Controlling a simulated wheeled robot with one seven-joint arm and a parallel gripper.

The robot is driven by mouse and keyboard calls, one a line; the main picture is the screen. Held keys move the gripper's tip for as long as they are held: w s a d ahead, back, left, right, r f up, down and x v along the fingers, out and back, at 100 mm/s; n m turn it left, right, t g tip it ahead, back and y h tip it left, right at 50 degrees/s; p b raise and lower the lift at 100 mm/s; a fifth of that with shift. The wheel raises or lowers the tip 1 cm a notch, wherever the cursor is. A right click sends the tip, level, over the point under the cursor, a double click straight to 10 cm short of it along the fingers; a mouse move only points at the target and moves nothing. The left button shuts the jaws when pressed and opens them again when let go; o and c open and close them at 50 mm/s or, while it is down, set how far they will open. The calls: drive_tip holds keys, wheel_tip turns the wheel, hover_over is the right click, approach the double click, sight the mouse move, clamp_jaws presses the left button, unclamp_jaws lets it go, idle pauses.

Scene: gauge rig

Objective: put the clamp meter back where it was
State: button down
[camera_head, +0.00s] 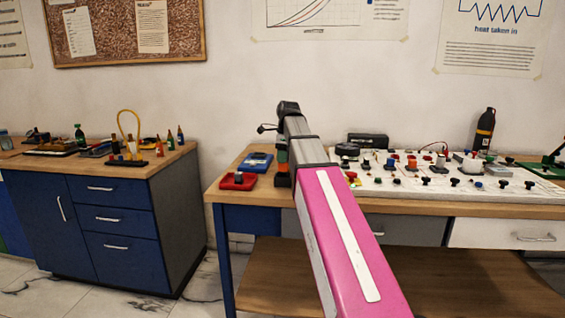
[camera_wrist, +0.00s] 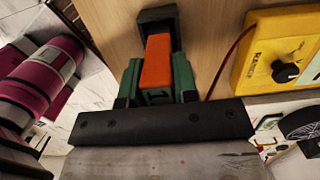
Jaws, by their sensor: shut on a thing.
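The clamp meter (camera_wrist: 157,62), orange with dark green beside and below the orange, is held at my gripper (camera_wrist: 158,84) in the wrist view. A dark frame-shaped part (camera_wrist: 157,16) lies beyond its orange end, over the wooden top. In the head view the clamp meter (camera_head: 282,157) shows as a small orange and green shape under my wrist, at the left part of the right bench (camera_head: 228,194). My gripper is shut on it. My arm hides part of the spot, and I cannot tell whether the meter touches the bench.
A yellow box (camera_wrist: 262,62) with a black knob and a red lead lies right of the meter in the wrist view. A red box (camera_head: 238,181) and a blue device (camera_head: 256,161) lie left of my gripper. A white board (camera_head: 400,184) with several terminals is to the right.

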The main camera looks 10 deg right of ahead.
drive_tip(key=shift+f, duration=1)
drive_tip(key=shift+f, duration=0.15)
drive_tip(key=c, duration=0.9)
unclamp_jaws()
drive_tip(key=r, duration=0.4)
drive_tip(key=d+r, duration=0.1)
drive_tip(key=r, duration=0.7)
drive_tip(key=shift+s+d+r, duration=0.1)
drive_tip(key=shift+s+d, duration=0.1)
drive_tip(key=shift+s, duration=0.05)
